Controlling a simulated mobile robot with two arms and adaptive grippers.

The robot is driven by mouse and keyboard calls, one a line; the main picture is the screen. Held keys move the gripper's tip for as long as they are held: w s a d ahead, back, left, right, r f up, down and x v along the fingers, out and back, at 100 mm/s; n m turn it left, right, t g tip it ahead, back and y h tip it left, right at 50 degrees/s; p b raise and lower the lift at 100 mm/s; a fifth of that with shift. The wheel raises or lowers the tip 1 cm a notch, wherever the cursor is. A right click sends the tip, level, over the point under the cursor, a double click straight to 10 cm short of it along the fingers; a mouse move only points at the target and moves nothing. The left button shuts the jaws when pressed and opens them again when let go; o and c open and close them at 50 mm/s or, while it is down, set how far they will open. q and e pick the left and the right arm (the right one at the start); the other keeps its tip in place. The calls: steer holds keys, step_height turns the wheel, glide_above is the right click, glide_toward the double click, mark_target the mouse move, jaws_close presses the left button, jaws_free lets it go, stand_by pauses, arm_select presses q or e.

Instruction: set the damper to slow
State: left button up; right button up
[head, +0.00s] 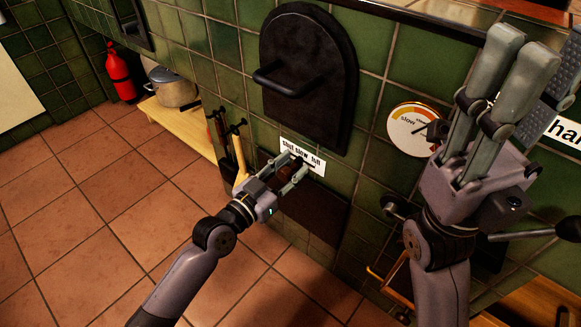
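A white label (316,165) reading "shut slow full" is on the green tiled wall below the black arched door. My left gripper (297,166) reaches up to it, its fingers apart. A small brown, knob-like part (285,172) shows between the fingers, probably the damper's handle. The fingers and the shadow hide most of it, so I cannot tell its setting or whether the fingers touch it. My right gripper (524,52) is raised large in the right foreground, fingers pointing up. Its fingers overlap from this angle, and I see nothing in them.
The black arched door (308,85) has a bar handle. A round dial (412,130) marked "slow" is partly behind my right gripper. Fire tools (238,152) hang left of my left gripper. A pot (173,88) stands on a wooden bench (180,122). The tiled floor at left is clear.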

arm_select(q)
steer(key=v, duration=1.1)
steer(key=shift+s+a, duration=0.2)
steer(key=shift+s, duration=0.05)
